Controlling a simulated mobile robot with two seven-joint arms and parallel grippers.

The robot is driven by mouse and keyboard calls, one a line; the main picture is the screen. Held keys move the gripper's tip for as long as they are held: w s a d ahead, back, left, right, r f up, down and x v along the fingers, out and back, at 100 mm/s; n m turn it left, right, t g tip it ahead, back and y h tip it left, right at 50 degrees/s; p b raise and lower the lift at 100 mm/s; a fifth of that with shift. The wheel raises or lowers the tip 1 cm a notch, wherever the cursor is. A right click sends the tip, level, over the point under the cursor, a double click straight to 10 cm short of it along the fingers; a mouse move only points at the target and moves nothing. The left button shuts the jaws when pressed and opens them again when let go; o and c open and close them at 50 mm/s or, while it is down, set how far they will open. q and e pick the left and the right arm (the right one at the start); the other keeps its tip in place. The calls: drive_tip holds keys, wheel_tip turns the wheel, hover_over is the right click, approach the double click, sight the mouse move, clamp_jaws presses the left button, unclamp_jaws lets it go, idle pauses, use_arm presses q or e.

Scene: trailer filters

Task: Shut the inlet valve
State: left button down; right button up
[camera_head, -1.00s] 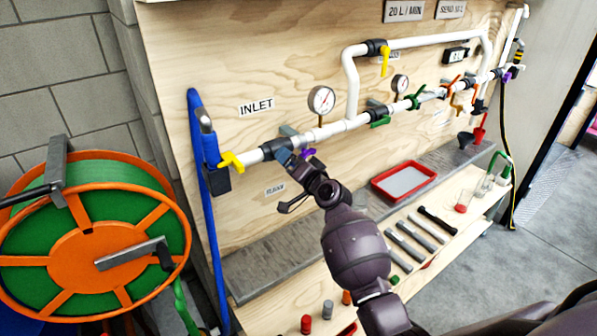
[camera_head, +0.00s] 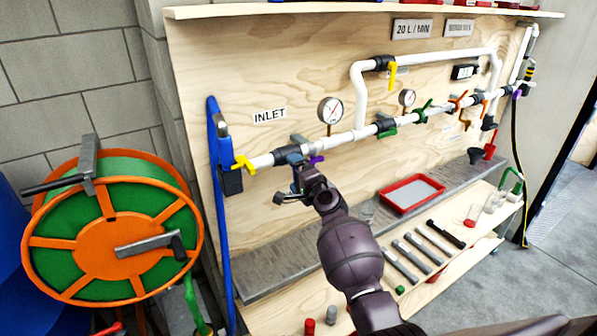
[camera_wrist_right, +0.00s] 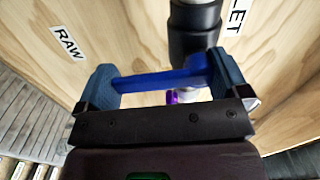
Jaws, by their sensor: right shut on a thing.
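The inlet pipe (camera_head: 343,140) runs across the plywood board below the INLET label (camera_head: 270,116). A black fitting (camera_head: 262,161) joins it there, with a yellow handle (camera_head: 244,164) at the pipe's left end. My right gripper (camera_head: 298,166) is at the pipe just right of that fitting. In the right wrist view, a blue lever (camera_wrist_right: 165,82) lies between its two blue-grey fingers, below a black pipe fitting (camera_wrist_right: 194,30), and the gripper is shut on it. A purple handle (camera_head: 316,160) is close to the gripper's right side. My left gripper is out of view.
A green and orange hose reel (camera_head: 110,235) stands at the left. A blue hose (camera_head: 222,230) hangs at the board's left edge. A red tray (camera_head: 411,194) and several grey bars lie to the right of my arm. Gauges (camera_head: 330,110) and more coloured handles line the pipe.

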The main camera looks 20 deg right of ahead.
drive_tip(key=shift+a+m, duration=0.15)
drive_tip(key=shift+m, duration=0.45)
drive_tip(key=o, duration=0.9)
drive_tip(key=shift+s, duration=0.1)
drive_tip(key=s, duration=0.3)
drive_tip(key=s+d, duration=0.1)
drive_tip(key=s, duration=0.3)
drive_tip(key=s+p, duration=0.1)
drive_tip(key=s, duration=0.2)
drive_tip(key=shift+s+d, duration=0.25)
drive_tip(key=shift+s, duration=0.05)
